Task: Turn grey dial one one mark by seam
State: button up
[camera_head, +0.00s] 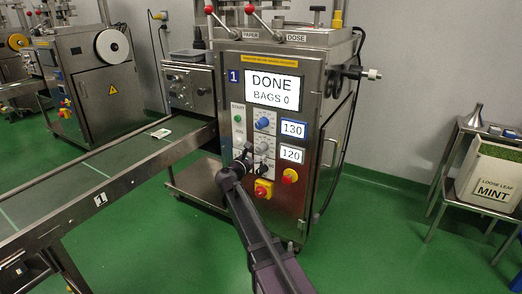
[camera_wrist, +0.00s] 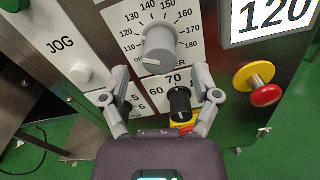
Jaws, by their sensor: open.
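The grey dial (camera_wrist: 158,50) sits in the upper middle of the wrist view, on a white plate with numbers from 110 to 180 around it. A pale pointer line shows on its lower face. In the head view the grey dial (camera_head: 262,147) is below the blue dial (camera_head: 262,123), left of a screen reading 120 (camera_head: 291,154). My gripper (camera_wrist: 160,96) is open and empty. Its two fingers are spread just below the grey dial, apart from it. They frame a black dial (camera_wrist: 180,103) marked 60 and 70.
The machine's screen (camera_head: 272,90) reads DONE, BAGS 0. Red-and-yellow buttons (camera_head: 264,188) and a red knob (camera_wrist: 264,92) stick out nearby. A white JOG button (camera_wrist: 80,74) is left of the dials. A conveyor (camera_head: 100,180) runs left; green floor is open at right.

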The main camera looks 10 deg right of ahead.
aim_at(258, 151)
jog(key=shift+x, duration=2.05)
grip_shut()
